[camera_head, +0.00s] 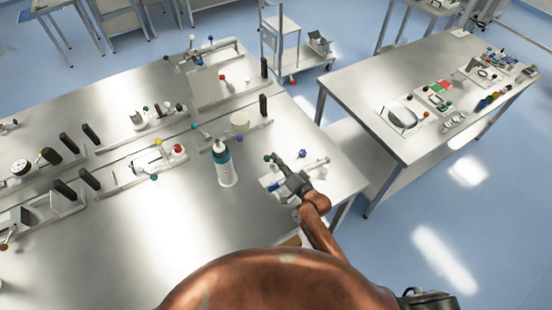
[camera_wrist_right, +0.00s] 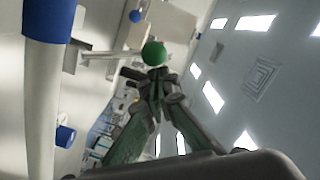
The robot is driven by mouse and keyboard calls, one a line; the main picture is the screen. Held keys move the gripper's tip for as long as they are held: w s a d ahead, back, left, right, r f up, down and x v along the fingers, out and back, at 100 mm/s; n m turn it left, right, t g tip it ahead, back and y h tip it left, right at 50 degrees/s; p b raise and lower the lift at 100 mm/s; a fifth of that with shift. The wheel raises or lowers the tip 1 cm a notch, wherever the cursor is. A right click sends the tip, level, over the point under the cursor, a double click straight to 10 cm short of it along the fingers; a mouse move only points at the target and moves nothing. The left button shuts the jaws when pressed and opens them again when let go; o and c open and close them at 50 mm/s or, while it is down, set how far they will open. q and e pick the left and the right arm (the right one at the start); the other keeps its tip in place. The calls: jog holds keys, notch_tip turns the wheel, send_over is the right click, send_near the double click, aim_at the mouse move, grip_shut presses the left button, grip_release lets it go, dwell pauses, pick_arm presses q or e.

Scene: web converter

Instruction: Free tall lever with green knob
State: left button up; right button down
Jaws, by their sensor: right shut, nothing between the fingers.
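The green knob (camera_head: 268,157) shows in the head view just left of the fingertips of my right gripper (camera_head: 279,164). In the right wrist view the green knob (camera_wrist_right: 154,53) is a round ball straight beyond the tips of my right gripper (camera_wrist_right: 155,82). The right fingers come together and are shut with nothing between them. I cannot tell whether the tips touch the knob. My left gripper is not in view.
A pale plate (camera_head: 310,174) under my right gripper holds other small levers with blue and red ends. In the right wrist view a thick white post with a blue band (camera_wrist_right: 48,20) is close on the left.

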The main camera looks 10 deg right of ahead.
jog(key=s+d+r, duration=0.2)
jog(key=s+d, duration=0.6)
jog(key=shift+r+b, duration=0.3)
dwell(0.3)
